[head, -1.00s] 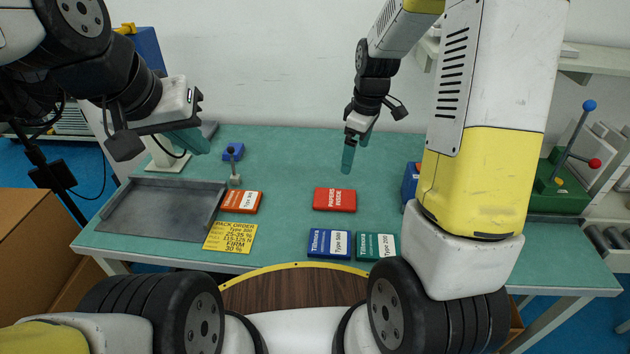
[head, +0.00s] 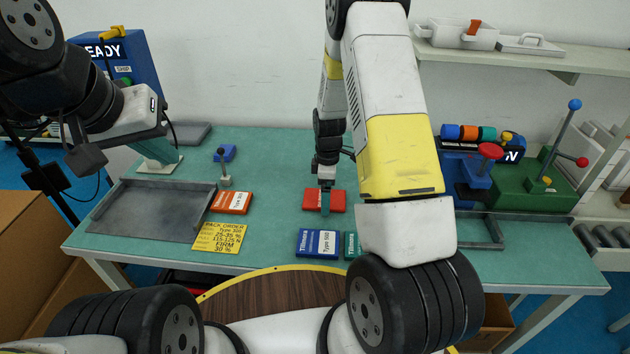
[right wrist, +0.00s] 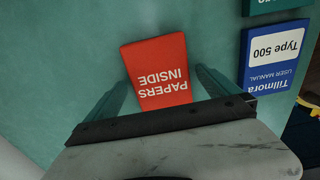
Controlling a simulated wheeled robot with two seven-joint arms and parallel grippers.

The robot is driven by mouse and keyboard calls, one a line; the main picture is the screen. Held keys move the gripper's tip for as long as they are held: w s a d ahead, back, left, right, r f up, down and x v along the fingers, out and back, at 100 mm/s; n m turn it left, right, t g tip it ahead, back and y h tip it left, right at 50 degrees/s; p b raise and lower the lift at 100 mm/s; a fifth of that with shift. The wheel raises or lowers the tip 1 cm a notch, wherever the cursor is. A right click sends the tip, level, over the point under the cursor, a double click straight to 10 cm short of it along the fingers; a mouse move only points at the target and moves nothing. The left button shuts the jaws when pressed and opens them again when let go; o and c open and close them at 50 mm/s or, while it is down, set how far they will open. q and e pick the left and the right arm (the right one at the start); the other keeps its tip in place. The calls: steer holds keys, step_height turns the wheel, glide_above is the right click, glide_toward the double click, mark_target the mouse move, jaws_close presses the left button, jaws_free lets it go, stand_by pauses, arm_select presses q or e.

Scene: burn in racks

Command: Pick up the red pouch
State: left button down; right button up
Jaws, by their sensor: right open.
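The red pouch (head: 338,203), marked "PAPERS INSIDE", lies flat in the middle of the green table; it also shows in the right wrist view (right wrist: 157,58). My right gripper (head: 325,202) is over the pouch with its fingers pointing down. In the right wrist view the open fingers (right wrist: 162,77) are on either side of the pouch's near part; I cannot tell whether they touch it. My left gripper (head: 157,151) is at the left, above the table behind the grey tray and away from the pouch. Its finger gap is not clear.
An orange booklet (head: 232,203), a yellow order card (head: 219,237) and a grey tray (head: 143,228) lie left of the pouch. A blue manual (head: 318,243) and a partly hidden green one (head: 352,246) lie in front. A green lever press (head: 535,185) stands at the right.

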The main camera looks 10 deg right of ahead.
steer(key=shift+f, duration=0.25)
steer(key=c, duration=1.3)
steer(key=shift+r, duration=0.1)
